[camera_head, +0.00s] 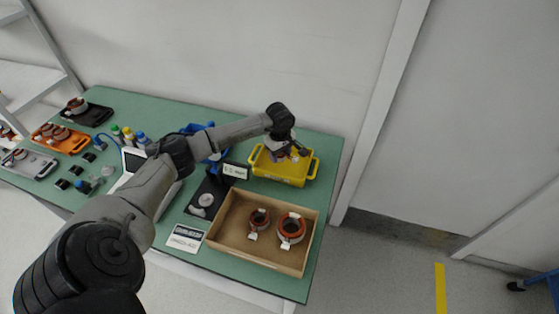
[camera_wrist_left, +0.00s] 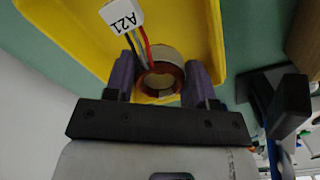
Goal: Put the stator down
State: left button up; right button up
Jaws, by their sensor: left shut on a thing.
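My left gripper (camera_head: 290,155) reaches over the yellow tray (camera_head: 284,178) at the table's back right. In the left wrist view my left gripper (camera_wrist_left: 160,80) is shut on a stator (camera_wrist_left: 158,66) with a copper-coloured winding, its purple fingers on either side. The stator has red and black wires and a white tag (camera_wrist_left: 122,15) reading A21. It is over or inside the yellow tray (camera_wrist_left: 214,40); I cannot tell whether it touches the tray floor. In the head view the stator is mostly hidden by the gripper. My right gripper is not in view.
A cardboard box (camera_head: 233,250) in front of the yellow tray holds two stators (camera_head: 291,228). A black test device (camera_head: 206,200) and a small display (camera_head: 235,171) stand left of it. Orange (camera_head: 62,138), black and grey trays with parts lie at the far left.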

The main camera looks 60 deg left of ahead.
aim_at(279, 165)
pick_arm(q)
jog(key=shift+w+a+f, duration=0.25)
jog(key=shift+a+f, duration=0.15)
jog(key=shift+a, duration=0.3)
jog(key=shift+d+f, duration=0.1)
jog(key=shift+f, duration=1.95)
jog(key=shift+b, duration=0.4)
jog(key=shift+f, duration=0.2)
jog(key=o, duration=1)
jog(key=shift+r, duration=0.1)
